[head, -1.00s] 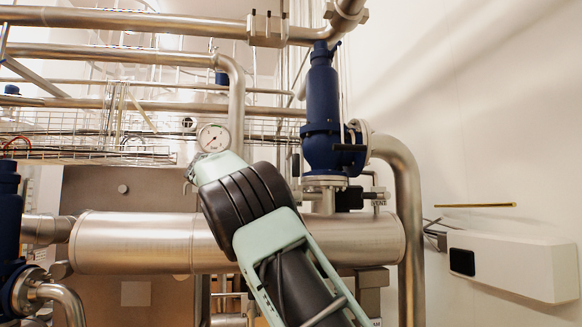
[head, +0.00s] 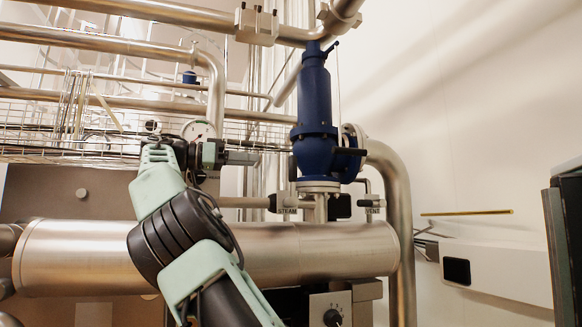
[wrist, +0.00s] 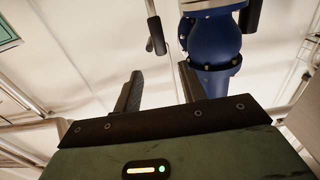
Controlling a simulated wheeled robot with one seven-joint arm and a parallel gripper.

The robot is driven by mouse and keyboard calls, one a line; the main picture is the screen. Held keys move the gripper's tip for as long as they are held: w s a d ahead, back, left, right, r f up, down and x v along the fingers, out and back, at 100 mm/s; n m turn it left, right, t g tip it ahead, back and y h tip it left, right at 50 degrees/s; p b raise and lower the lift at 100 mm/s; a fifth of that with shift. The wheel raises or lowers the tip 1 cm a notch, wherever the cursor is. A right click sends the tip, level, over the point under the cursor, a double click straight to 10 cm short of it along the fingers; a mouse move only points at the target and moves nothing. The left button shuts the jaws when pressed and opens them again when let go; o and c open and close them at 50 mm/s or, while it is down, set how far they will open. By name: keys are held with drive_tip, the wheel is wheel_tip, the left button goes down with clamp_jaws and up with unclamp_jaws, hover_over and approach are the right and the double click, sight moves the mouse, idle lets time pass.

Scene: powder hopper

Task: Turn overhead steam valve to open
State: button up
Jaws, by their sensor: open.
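A tall blue valve body (head: 315,110) stands upright on a flange above the steel vessel. My gripper (head: 252,158) is left of the blue body, pointing right, open and empty. In the wrist view the open fingers (wrist: 160,72) are apart. A black-gripped lever (wrist: 156,35) shows beyond them, and the blue body (wrist: 215,55) is to the right. I cannot tell which handle is the steam valve's.
A horizontal steel vessel (head: 335,250) lies below my arm. A bent steel pipe (head: 398,220) drops at right. Pipes (head: 110,50) cross overhead. A dark panel (head: 568,245) stands at the right edge.

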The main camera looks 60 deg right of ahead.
drive_tip(key=p, duration=0.3)
hover_over(293, 181)
drive_tip(key=w, duration=0.2)
drive_tip(key=shift+x, duration=0.85)
drive_tip(key=shift+s+a, duration=0.1)
drive_tip(key=shift+a, duration=0.05)
clamp_jaws()
